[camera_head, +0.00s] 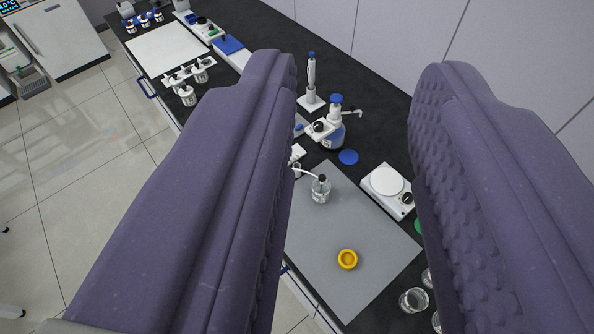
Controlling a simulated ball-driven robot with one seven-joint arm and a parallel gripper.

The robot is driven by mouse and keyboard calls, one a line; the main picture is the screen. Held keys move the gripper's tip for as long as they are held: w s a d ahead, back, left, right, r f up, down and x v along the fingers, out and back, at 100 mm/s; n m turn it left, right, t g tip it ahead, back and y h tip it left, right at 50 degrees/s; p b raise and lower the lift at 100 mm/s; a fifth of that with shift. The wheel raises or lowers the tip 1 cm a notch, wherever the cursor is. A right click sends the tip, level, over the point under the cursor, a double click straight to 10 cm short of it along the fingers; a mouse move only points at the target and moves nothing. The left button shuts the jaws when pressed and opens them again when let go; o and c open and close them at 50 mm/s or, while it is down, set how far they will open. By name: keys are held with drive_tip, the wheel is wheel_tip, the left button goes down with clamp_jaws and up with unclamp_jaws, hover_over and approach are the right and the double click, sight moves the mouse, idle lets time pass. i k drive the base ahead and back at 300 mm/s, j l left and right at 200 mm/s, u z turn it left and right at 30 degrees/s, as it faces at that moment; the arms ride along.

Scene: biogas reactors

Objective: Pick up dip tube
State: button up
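My gripper (352,70) is open and empty, its two purple padded fingers spread wide on either side of the view. Far off between them is the black bench. I cannot clearly tell which thing is the dip tube. A thin white tube (308,173) sticks out to the left from the top of a small clear bottle (320,192) on a grey mat (345,285). Small white pieces (297,154) show beside the left finger, partly hidden by it. Nothing is touching the fingers.
A yellow ring-shaped cap (347,259) lies on the mat. Behind stand a blue-capped dispenser bottle (333,128), a pipette on a stand (312,85) and a blue disc (348,157). A white balance-like device (389,191) and glass beakers (413,300) are at the right. A wall bounds the back.

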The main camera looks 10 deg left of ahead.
sight(322, 177)
drive_tip(key=i+j+z, duration=0.3)
drive_tip(key=i+j, duration=0.2)
drive_tip(key=j, duration=0.15)
drive_tip(key=i+j+z, duration=0.2)
drive_tip(key=j, duration=0.15)
drive_tip(key=i+j+z, duration=0.15)
drive_tip(key=j, duration=0.2)
drive_tip(key=i+j+z, duration=0.15)
drive_tip(key=j, duration=0.25)
drive_tip(key=i+j+z, duration=0.15)
drive_tip(key=j, duration=0.3)
drive_tip(key=i, duration=0.05)
